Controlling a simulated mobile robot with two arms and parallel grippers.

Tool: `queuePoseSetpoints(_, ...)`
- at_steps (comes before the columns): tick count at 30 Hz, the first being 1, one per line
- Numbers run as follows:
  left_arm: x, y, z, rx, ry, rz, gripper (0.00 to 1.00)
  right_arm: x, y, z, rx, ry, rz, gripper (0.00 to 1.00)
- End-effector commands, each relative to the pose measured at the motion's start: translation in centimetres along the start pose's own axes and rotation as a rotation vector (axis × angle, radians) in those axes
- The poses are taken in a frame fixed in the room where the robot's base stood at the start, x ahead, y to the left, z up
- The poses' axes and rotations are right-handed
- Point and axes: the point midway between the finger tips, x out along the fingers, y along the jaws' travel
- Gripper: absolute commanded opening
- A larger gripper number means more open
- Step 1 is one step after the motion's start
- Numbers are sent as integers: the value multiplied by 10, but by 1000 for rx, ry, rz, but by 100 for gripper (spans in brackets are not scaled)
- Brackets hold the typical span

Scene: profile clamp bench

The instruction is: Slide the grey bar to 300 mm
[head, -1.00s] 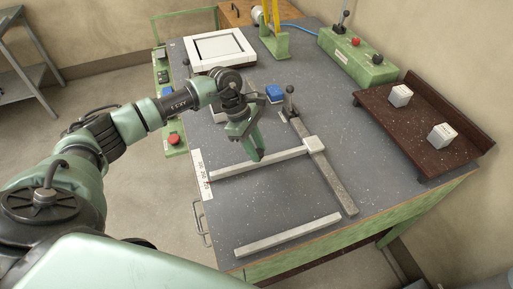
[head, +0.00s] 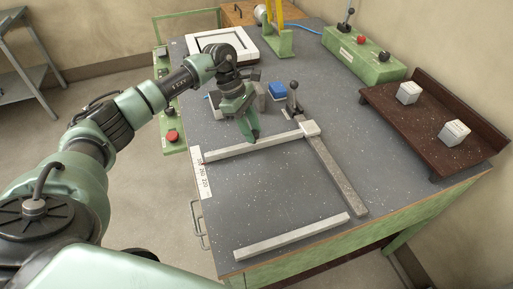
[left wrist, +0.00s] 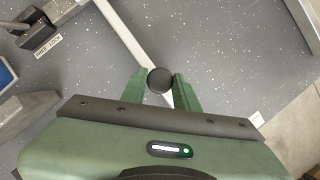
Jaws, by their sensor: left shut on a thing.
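The grey bar (head: 277,138) is light grey and lies across the dark bench, its right end at a block on the speckled rail (head: 335,172). Its left end is by the far end of the white scale strip (head: 203,181), whose figures are too small to read surely. My left gripper (head: 251,138) points down over the bar's middle. In the left wrist view its fingers (left wrist: 160,90) are shut on a round black knob (left wrist: 160,79), with the bar (left wrist: 126,32) running beneath. My right gripper is not in view.
A second light bar (head: 293,236) lies nearer the front edge, roughly parallel. A lever (head: 291,97) stands at the rail's far end, by a FREE/LOCK label (left wrist: 48,47). A blue block (head: 277,90) is behind. Bare bench lies between the two bars.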

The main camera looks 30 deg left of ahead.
Motion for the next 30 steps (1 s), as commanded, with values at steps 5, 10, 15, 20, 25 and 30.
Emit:
queuePoseSetpoints(5,-3,11,-9,0,-2,3,0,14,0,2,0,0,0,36)
queuePoseSetpoints(10,-5,11,-9,2,-3,1,0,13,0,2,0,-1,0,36)
queuePoseSetpoints(15,-5,10,-8,2,-4,0,38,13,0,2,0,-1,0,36)
queuePoseSetpoints(20,-5,10,-9,1,-3,0,51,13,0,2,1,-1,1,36)
queuePoseSetpoints(25,-4,10,-9,1,-3,-1,51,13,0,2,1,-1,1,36)
queuePoseSetpoints(30,-15,11,-10,1,-2,3,51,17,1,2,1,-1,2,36)
